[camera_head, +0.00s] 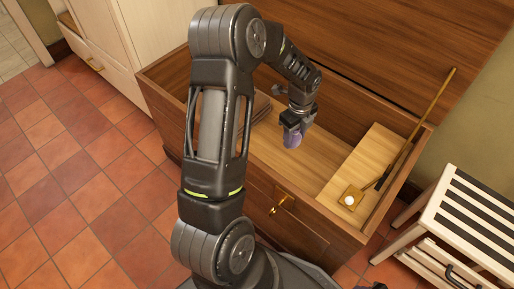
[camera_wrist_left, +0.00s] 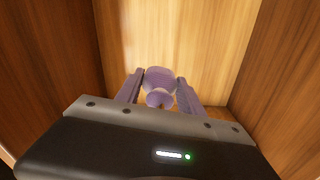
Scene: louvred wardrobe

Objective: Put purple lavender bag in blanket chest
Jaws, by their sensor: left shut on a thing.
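The purple lavender bag (camera_head: 292,138) hangs below my left gripper (camera_head: 296,126), inside the open blanket chest (camera_head: 160,92). My left gripper is shut on the bag. In the left wrist view the bag (camera_wrist_left: 160,82) sits between the two fingers (camera_wrist_left: 160,95), with the chest's wooden walls (camera_wrist_left: 63,60) around it and the light wooden floor (camera_wrist_left: 200,40) beyond. The gap between bag and chest floor is hard to tell. My right gripper is not in view.
A slatted bench (camera_head: 480,205) stands right of the chest. Open floor lies between these.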

